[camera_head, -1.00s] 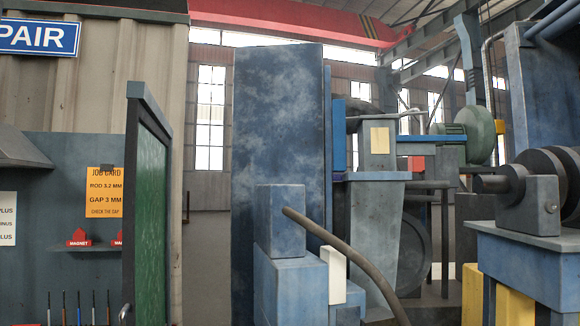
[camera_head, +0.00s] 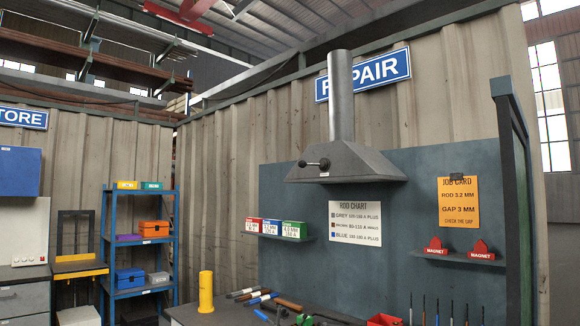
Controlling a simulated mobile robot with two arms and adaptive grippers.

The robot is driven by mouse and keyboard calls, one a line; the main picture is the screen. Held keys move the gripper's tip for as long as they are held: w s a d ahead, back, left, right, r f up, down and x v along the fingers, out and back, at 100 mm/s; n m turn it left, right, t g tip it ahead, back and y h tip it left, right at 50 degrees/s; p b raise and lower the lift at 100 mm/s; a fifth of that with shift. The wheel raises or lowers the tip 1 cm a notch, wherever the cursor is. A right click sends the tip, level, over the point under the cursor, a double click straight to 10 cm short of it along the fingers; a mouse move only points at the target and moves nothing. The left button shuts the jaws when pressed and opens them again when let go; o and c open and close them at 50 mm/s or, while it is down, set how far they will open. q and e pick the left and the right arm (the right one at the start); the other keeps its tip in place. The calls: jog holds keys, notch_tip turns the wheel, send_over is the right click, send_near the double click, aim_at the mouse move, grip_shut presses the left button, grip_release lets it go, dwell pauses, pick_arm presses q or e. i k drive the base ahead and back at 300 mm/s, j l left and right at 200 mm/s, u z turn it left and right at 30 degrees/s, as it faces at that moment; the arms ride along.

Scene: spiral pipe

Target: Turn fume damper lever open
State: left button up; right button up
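The fume damper lever (camera_head: 314,164) sticks out to the left from the front of the grey fume hood (camera_head: 350,163), with a dark round knob at its left end. It lies close to level. The hood hangs on the blue-grey back panel, and a round metal duct (camera_head: 341,95) rises from its top, passing in front of the REPAIR sign. Neither of my grippers is in view.
A workbench (camera_head: 190,312) below the hood holds a yellow cylinder (camera_head: 206,291), tools and a red bin (camera_head: 384,320). A blue shelf rack (camera_head: 107,255) stands at left. A green-panelled screen (camera_head: 517,215) stands at right.

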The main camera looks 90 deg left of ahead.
aim_at(302, 164)
jog(key=u, duration=2.7)
jog(key=i+j+z, duration=0.1)
jog(key=z, duration=0.3)
jog(key=i+j+z, duration=0.2)
jog(key=z, duration=0.2)
